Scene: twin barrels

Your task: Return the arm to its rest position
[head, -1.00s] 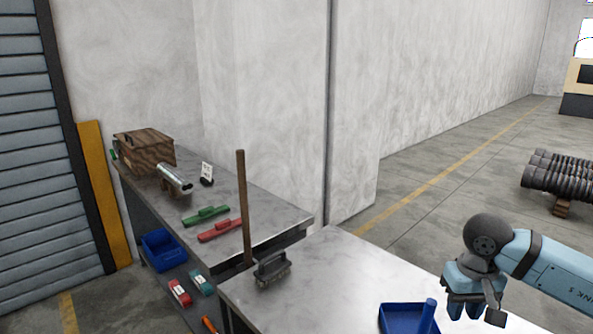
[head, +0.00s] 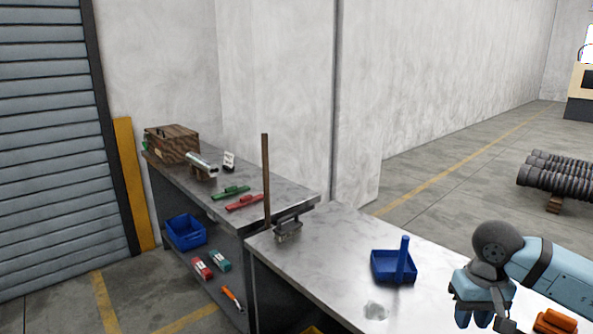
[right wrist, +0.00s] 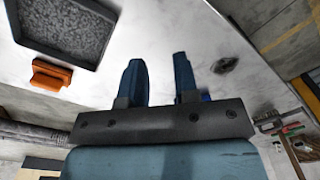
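My right arm (head: 550,268) comes in from the right of the head view, bent over the right part of the metal table (head: 330,240). My right gripper (head: 474,318) points down at the lower right. In the right wrist view, the right gripper (right wrist: 158,78) has its two blue fingers apart, and I see nothing between them. My left arm and gripper are not in view.
A blue tray (head: 381,272) with a blue upright post (head: 403,255) stands left of the gripper. An orange block (head: 556,321) is right of it. The right wrist view shows a dark tray of grey grains (right wrist: 65,28). A wooden crate (head: 172,143) sits on the far bench.

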